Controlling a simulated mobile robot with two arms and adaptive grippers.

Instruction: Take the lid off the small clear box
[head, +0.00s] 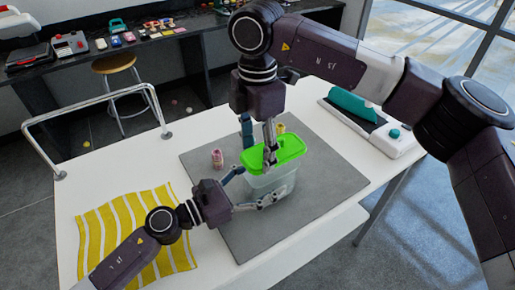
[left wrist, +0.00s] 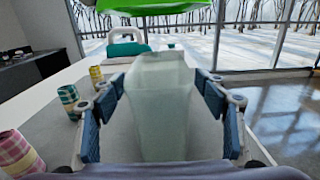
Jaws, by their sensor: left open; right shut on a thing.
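The small clear box (head: 268,186) stands upright on the grey mat and also fills the middle of the left wrist view (left wrist: 162,105). Its top looks uncovered there. The bright green lid (head: 285,148) is above it, and the left wrist view shows the lid's green underside (left wrist: 160,6) with a gap over the box rim. My right gripper (head: 262,140) comes down from above and is shut on the lid; its exact grip is partly hidden. My left gripper (head: 252,188) is open, with its fingers on either side of the box.
A pink patterned can (head: 217,159) stands left of the box, and more small cans stand behind. A yellow striped cloth (head: 130,235) lies at the left, near a metal rail (head: 95,103). A white and teal device (head: 362,115) is at the right. The mat's front (head: 250,240) is clear.

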